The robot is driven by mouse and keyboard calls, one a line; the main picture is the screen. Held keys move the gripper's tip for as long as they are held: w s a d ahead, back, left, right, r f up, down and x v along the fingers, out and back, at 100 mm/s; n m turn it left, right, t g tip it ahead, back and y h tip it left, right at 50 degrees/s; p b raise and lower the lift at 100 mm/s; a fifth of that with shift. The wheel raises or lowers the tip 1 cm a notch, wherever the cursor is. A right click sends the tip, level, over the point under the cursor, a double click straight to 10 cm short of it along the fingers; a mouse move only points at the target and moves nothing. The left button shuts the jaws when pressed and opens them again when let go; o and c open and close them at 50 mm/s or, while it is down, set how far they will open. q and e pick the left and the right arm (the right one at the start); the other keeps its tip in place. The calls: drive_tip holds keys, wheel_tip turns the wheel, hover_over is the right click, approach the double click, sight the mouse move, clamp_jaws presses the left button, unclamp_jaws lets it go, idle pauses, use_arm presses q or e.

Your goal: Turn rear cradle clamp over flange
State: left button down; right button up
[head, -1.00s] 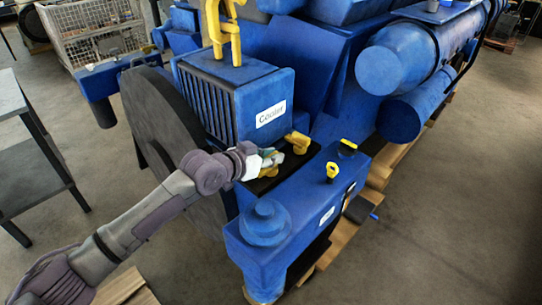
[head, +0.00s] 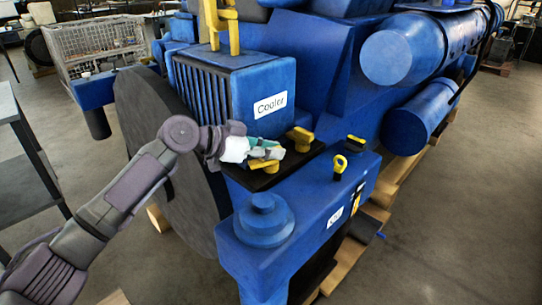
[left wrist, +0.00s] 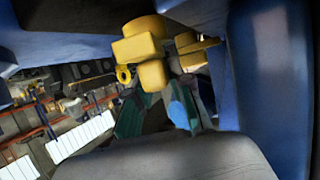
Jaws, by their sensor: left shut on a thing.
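A yellow cradle clamp (head: 263,166) sits on the dark ledge at the foot of the blue Cooler box (head: 262,88). My left gripper (head: 275,153) is at this clamp and shut on it, its fingers partly hiding it. A second yellow clamp (head: 300,138) stands just to the right on the same ledge, apart from the fingers. In the left wrist view, a yellow block-shaped clamp (left wrist: 153,75) is at the tips of the teal fingers, with another yellow part (left wrist: 196,52) beside it. The flange contact is hidden. My right gripper is not in view.
A large dark disc (head: 165,150) is close beside my left arm. Open floor lies to the right.

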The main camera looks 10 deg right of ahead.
use_arm(q)
drive_tip(key=shift+f, duration=0.1)
drive_tip(key=c, duration=1)
unclamp_jaws()
drive_tip(key=shift+c, duration=0.2)
drive_tip(key=v, duration=1.2)
